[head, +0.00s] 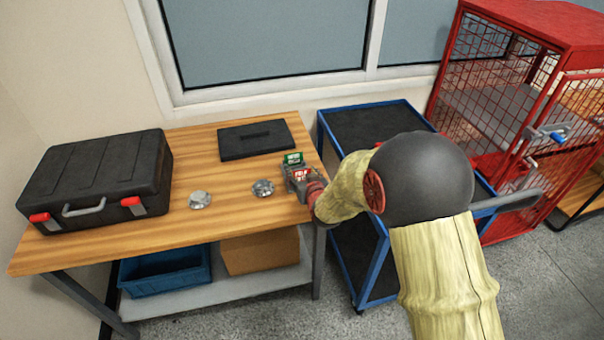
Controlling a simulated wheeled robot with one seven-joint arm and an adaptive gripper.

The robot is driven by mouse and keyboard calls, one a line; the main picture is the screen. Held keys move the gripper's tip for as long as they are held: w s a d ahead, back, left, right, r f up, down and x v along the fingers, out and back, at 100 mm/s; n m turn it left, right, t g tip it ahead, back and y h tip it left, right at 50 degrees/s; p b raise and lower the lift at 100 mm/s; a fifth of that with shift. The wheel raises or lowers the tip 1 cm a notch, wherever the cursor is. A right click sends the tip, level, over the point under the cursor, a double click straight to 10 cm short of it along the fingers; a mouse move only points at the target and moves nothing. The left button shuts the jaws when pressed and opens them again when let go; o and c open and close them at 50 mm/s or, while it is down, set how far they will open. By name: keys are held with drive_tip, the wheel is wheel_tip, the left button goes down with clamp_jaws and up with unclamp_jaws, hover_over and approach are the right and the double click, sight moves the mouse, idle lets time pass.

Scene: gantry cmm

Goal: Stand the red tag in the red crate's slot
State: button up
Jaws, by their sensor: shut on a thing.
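My gripper (298,180) is over the right end of the wooden table and is shut on the small red tag (301,174), which has white lettering. The gripper covers part of the tag and its lower edge. A small green tag (293,158) with white lettering stands just behind the red tag, close to the gripper. Whether the red tag touches anything beneath it is too small to tell. I cannot make out a red crate with a slot; the gripper and my arm may hide it.
The wooden table (235,212) carries a black case (98,170) at left, two grey metal pieces (199,199) and a flat black panel (256,139). A blue cart (365,122) stands right, beside a red mesh cage (500,100). A blue bin (165,270) is under the table.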

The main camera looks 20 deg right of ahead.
drive_tip(key=shift+f, duration=0.2)
drive_tip(key=o, duration=0.9)
drive_tip(key=shift+o, duration=0.8)
drive_tip(key=shift+r, duration=0.15)
wheel_tip(320, 180, up, 4)
drive_tip(key=shift+r+p, duration=0.15)
drive_tip(key=shift+p, duration=0.9)
drive_tip(key=p+v, duration=0.1)
drive_tip(key=v, duration=0.6)
idle(0.6)
